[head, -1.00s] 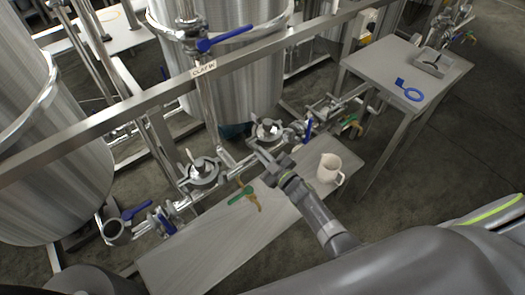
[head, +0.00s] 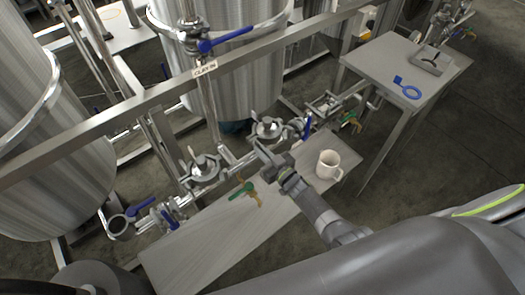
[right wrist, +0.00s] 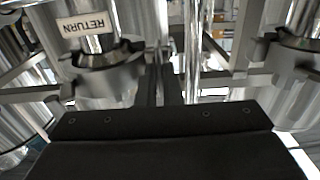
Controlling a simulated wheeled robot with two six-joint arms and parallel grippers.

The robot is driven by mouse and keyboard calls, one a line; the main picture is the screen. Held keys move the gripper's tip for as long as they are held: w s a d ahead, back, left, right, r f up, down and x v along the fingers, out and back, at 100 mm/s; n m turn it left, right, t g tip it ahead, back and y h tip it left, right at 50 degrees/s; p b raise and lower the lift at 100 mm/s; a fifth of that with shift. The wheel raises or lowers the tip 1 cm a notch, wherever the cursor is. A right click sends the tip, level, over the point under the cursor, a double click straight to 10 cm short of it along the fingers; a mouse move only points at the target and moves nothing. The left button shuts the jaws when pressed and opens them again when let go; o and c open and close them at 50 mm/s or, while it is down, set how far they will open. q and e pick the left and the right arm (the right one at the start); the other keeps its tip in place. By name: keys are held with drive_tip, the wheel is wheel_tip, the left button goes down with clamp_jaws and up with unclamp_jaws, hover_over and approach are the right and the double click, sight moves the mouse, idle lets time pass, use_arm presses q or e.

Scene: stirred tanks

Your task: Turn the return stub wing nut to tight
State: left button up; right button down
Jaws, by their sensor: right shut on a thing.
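My right gripper (head: 262,152) reaches in from the lower right to the pipework, just in front of the return stub's round clamped fitting (head: 267,128). In the right wrist view a RETURN label (right wrist: 92,27) appears upside down, above the stub's metal clamp (right wrist: 105,75). The gripper's dark fingers (right wrist: 158,88) are shut on the wing nut at the side of this clamp. The nut itself is mostly hidden by the fingers. My left gripper is not in view.
A similar clamped fitting (head: 204,167) sits to the left. The low bench (head: 205,250) carries a white mug (head: 329,166) and a green-and-brass valve piece (head: 244,189). A blue ring tool (head: 407,88) lies on the side table (head: 385,60). A steel rail (head: 130,110) crosses above.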

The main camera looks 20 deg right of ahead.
idle(0.3)
drive_tip(key=c, duration=1.6)
unclamp_jaws()
drive_tip(key=v, duration=1.7)
drive_tip(key=shift+s, duration=0.2)
